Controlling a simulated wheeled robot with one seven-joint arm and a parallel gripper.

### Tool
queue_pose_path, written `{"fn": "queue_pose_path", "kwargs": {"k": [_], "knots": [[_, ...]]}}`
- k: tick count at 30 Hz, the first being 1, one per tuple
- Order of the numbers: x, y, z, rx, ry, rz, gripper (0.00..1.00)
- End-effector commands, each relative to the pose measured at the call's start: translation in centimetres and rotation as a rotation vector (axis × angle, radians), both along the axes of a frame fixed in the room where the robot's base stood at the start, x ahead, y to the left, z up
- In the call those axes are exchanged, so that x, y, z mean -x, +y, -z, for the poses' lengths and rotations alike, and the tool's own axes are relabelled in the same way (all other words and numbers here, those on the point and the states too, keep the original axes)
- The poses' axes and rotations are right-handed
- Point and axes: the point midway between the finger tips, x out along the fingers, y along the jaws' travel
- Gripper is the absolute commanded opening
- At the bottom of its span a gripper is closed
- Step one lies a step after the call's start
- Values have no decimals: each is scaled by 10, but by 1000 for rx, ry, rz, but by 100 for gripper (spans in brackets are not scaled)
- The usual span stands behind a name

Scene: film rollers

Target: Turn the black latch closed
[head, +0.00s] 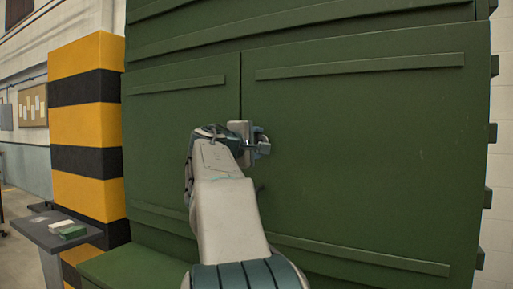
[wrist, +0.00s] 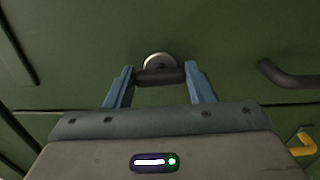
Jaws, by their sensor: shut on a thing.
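The black latch (wrist: 160,77) is a short dark bar in front of a round silver mount (wrist: 159,60) on a green panel. In the wrist view it lies crosswise between the two blue fingers of my gripper (wrist: 160,72), which are shut on its ends. In the head view my gripper (head: 261,142) is up against the green cabinet (head: 370,150), just right of the vertical door seam. The latch cannot be made out there, as my gripper and arm cover that spot.
A dark curved handle (wrist: 288,76) sits on the panel to the right, with a yellow piece (wrist: 302,143) below it. A yellow and black striped pillar (head: 88,130) and a small grey table (head: 62,233) stand to the left.

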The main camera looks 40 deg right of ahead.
Motion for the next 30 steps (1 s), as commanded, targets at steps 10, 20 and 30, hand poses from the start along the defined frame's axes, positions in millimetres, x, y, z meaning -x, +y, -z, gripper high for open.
{"fn": "queue_pose_path", "kwargs": {"k": [10,20,30], "knots": [[0,0,0,-2,-9,1,26],[0,0,0,-2,-8,1,71],[5,21,0,-2,-10,-3,71]]}}
